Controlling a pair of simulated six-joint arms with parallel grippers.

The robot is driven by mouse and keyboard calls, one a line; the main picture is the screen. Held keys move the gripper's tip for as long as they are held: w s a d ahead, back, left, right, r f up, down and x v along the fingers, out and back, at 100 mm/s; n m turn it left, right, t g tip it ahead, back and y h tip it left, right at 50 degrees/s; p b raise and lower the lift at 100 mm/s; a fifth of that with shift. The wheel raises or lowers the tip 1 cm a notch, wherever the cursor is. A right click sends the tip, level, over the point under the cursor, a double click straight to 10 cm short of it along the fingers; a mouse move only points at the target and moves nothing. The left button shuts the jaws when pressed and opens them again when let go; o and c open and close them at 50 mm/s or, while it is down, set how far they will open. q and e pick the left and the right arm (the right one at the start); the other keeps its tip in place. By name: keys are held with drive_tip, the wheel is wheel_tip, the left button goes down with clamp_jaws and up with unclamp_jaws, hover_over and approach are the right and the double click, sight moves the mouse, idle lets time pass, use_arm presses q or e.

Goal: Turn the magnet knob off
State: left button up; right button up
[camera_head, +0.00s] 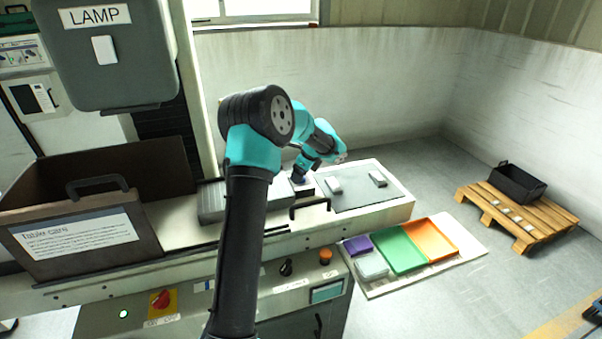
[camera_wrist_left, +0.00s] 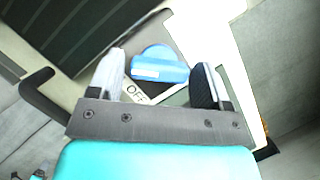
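The magnet knob (camera_wrist_left: 158,66) is a round blue knob with a pale stripe across it in the left wrist view. It sits on a dark base beside a white label (camera_wrist_left: 135,92) reading OFF. My left gripper (camera_wrist_left: 160,82) is open, with one finger on each side of the knob; gaps show between the knob and both fingers. In the head view my left gripper (camera_head: 302,172) is small and points down at the dark block on the machine table, where the knob is mostly hidden. My right gripper is not in view.
A black handle (camera_head: 310,206) stands at the table's front edge; a grey plate (camera_head: 355,200) with two small blocks lies right of the knob. A brown bin (camera_head: 160,170) stands left. Below are the control panel's red switch (camera_head: 160,300) and orange button (camera_head: 325,257).

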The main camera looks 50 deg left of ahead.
use_arm(q)
drive_tip(key=c, duration=0.6)
drive_tip(key=shift+c, duration=0.2)
drive_tip(key=shift+n, duration=0.5)
drive_tip(key=n+g+h, duration=0.1)
drive_tip(key=n, duration=0.2)
drive_tip(key=shift+w+a+n, duration=0.1)
drive_tip(key=shift+n, duration=0.2)
drive_tip(key=n, duration=0.2)
drive_tip(key=n+g+h, duration=0.1)
drive_tip(key=n, duration=0.1)
drive_tip(key=shift+g, duration=0.3)
drive_tip(key=n+h, duration=0.2)
drive_tip(key=n, duration=0.3)
drive_tip(key=shift+a, duration=0.15)
drive_tip(key=n+h, duration=0.1)
drive_tip(key=n, duration=0.3)
drive_tip(key=shift+h, duration=0.4)
drive_tip(key=shift+n, duration=0.3)
